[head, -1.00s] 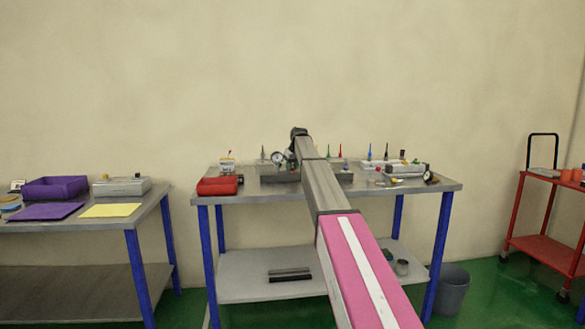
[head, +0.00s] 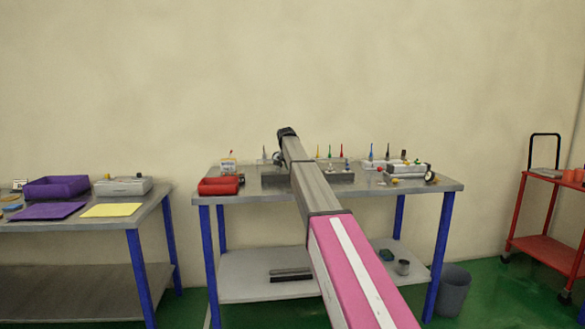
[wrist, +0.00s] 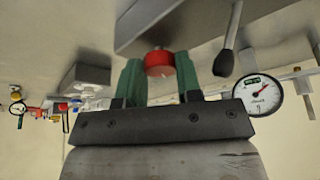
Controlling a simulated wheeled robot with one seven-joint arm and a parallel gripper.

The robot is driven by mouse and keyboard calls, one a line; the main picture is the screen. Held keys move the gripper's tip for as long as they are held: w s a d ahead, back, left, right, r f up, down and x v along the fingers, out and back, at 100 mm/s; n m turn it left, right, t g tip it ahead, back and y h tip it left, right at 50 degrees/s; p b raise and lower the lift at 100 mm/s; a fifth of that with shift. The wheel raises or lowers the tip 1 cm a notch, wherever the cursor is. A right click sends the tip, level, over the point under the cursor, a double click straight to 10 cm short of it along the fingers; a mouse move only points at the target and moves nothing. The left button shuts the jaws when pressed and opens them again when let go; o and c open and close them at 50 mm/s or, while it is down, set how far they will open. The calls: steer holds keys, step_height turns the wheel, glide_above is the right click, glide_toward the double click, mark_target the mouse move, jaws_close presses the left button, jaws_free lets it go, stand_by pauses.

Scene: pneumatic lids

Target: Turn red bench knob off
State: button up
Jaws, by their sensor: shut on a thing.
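The red bench knob (wrist: 159,63) shows in the wrist view, on the side of a grey block (wrist: 175,22). My gripper (wrist: 160,75) has its two green fingers on either side of the knob, shut on it. In the head view my gripper (head: 286,132) is at the far end of my arm, over the back of the middle bench (head: 225,193). The knob is hidden there behind my arm.
A dark lever (wrist: 227,55) hangs close to the right finger, with a round dial gauge (wrist: 260,95) beyond it. In the head view a red box (head: 218,186) sits at the bench's left end. Several coloured nozzles stand along the back.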

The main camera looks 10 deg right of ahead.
steer(key=shift+w+a+m+g+h, duration=0.1)
steer(key=shift+m+g+h, duration=0.4)
steer(key=shift+m, duration=1.5)
steer(key=o, duration=0.9)
steer(key=shift+o, duration=0.2)
steer(key=v, duration=1)
steer(key=shift+a+r, duration=0.15)
steer(key=shift+r, duration=0.25)
